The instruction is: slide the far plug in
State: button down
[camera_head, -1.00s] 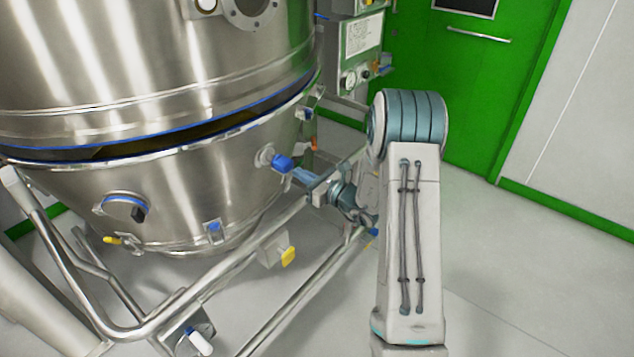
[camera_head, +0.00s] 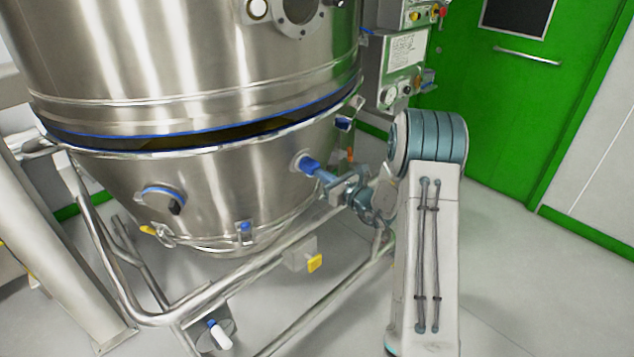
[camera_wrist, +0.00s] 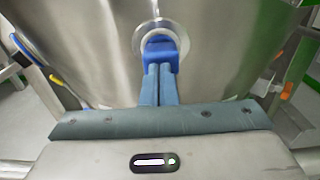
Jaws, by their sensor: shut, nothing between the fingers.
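The far plug (camera_head: 309,165) is a blue plug in a round steel port on the right side of the steel bowl (camera_head: 240,180). It shows at the top middle of the wrist view (camera_wrist: 160,52), inside the port's ring (camera_wrist: 160,32). My gripper (camera_head: 322,175) is shut and empty, its two blue-grey fingers side by side. In the wrist view the fingertips (camera_wrist: 160,68) meet the outer end of the plug and appear to touch it. The plug's inner part is hidden in the port.
Another port with a blue ring and dark knob (camera_head: 162,198) is on the bowl's left. A control box (camera_head: 402,65) stands behind my arm. Floor to the right is clear.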

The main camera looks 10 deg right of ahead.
jog(key=shift+w+r, duration=0.2)
jog(key=shift+r, duration=0.1)
jog(key=shift+s, duration=0.1)
jog(key=v, duration=1.4)
jog(key=s+a+r+n+g+y+p, duration=0.1)
jog(key=s+a+r+n+g+p, duration=0.2)
jog(key=s+a+r+n+g, duration=0.45)
jog(key=s+a+r+n+g+p, duration=0.3)
jog(key=s+a+r+n+g, duration=0.25)
jog(key=s+a+n, duration=0.4)
jog(key=s+d+r+n+h+p, duration=0.6)
jog(key=s+r+n+h, duration=0.2)
jog(key=s+n+h, duration=0.2)
jog(key=shift+s+r+n+t+h+p, duration=0.35)
jog(key=shift+s+n, duration=0.3)
jog(key=shift+n, duration=0.55)
